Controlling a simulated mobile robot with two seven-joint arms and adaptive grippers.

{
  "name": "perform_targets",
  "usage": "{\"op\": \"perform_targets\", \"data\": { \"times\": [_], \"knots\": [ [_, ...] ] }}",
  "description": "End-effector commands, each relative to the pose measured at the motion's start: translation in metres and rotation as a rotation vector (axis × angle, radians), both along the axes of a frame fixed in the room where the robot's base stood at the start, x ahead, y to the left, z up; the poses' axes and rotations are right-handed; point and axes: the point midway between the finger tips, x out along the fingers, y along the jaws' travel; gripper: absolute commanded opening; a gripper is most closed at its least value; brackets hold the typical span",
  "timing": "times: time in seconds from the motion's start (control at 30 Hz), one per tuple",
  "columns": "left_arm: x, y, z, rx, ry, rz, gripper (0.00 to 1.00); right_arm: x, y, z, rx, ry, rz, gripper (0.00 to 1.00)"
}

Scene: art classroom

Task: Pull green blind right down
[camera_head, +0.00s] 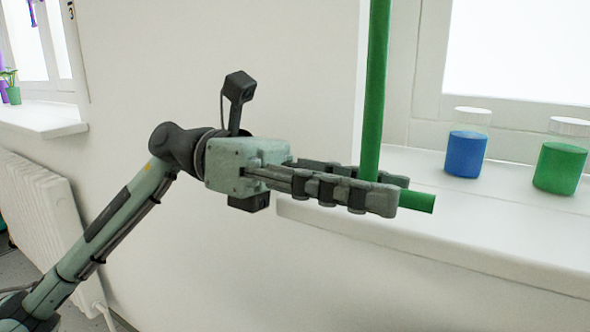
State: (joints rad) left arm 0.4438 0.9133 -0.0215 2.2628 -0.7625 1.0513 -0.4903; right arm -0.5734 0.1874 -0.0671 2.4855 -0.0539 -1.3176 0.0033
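The green blind (375,90) shows as a narrow vertical green strip in the head view, coming down from the top edge in front of the window. A short green bar (420,203) at its lower end sticks out to the right past the fingertips. My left gripper (386,190) is level, with one finger in front of the blind's lower end and one behind it. Its fingers are close together and look shut on the blind; the contact is hidden by the near finger. My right gripper is not in view.
A white window sill (480,230) runs below and behind the blind. On it stand a blue jar (466,154) and a green jar (561,167), right of the gripper. A radiator (45,220) and a second sill (40,119) are at the left.

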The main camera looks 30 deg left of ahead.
Motion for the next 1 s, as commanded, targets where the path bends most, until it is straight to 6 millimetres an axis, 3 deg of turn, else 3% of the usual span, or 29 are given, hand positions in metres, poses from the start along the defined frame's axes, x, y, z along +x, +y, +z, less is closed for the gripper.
{"op": "perform_targets", "data": {
  "times": [0.3,0.5,0.7,1.0],
  "knots": [
    [0.003,0.065,-0.001,-0.001,0.004,0.004,0.34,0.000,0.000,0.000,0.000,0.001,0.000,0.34],
    [0.004,0.098,0.000,0.000,0.002,0.003,0.34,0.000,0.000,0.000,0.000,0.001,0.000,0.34],
    [0.004,0.110,0.000,0.000,0.002,0.001,0.34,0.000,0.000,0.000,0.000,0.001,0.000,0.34],
    [0.004,0.110,0.000,0.000,0.002,0.000,0.34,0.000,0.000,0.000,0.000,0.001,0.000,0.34]
  ]
}}
